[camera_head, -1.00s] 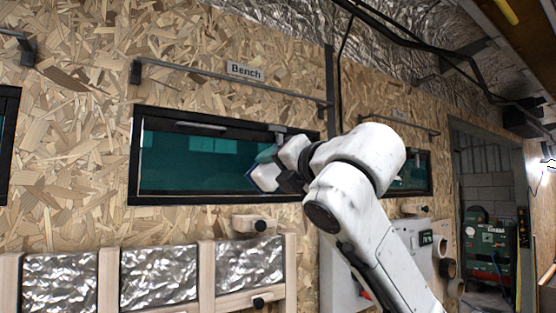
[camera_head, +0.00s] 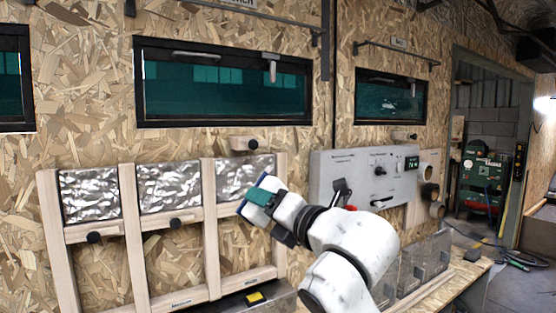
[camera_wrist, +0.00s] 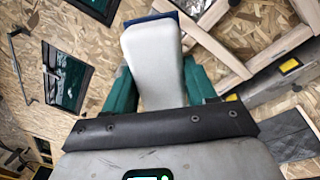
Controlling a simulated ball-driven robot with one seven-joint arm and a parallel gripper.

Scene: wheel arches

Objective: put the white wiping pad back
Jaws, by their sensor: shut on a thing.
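My gripper (camera_head: 264,197) is shut on the white wiping pad (camera_wrist: 155,60). In the wrist view the pad is a pale block between the two green fingers, with a dark blue far edge. In the head view its blue edge (camera_head: 248,190) shows at the tip of the gripper, in front of the right part of the wooden frame. The rest of the pad is mostly hidden there by the fingers. It is held in the air; whether it touches the frame cannot be told.
A wooden frame (camera_head: 127,220) with silvery panels and black knobs stands along the wall. A dark tray or ledge (camera_head: 232,302) with a yellow item lies below it. A grey control box (camera_head: 335,165) is on the wall to the right. Dark windows (camera_head: 222,95) are above.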

